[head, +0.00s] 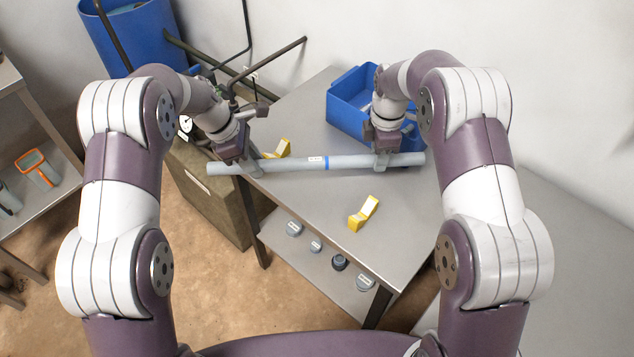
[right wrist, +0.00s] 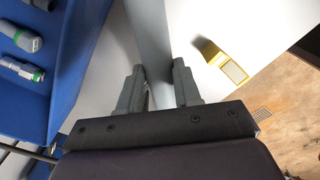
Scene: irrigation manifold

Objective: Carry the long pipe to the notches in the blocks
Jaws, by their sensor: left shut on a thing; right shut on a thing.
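A long grey pipe (head: 300,164) with a blue band and a small white label spans the metal table, held across both grippers. My left gripper (head: 248,168) is shut on it near its left end. My right gripper (head: 382,162) is shut on it near its right end; the pipe (right wrist: 150,40) also shows between the fingers (right wrist: 160,85) in the right wrist view. One yellow notched block (head: 364,213) stands on the table in front of the pipe. Another yellow block (head: 283,148) is just behind the pipe, partly hidden by it. The pipe appears to be above the table; its exact height is unclear.
A blue bin (head: 349,101) with fittings stands behind my right gripper. Dark pipework with a gauge (head: 186,124) stands left of the table. Several grey fittings (head: 339,262) sit on the lower shelf. The tabletop right of the front block is clear.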

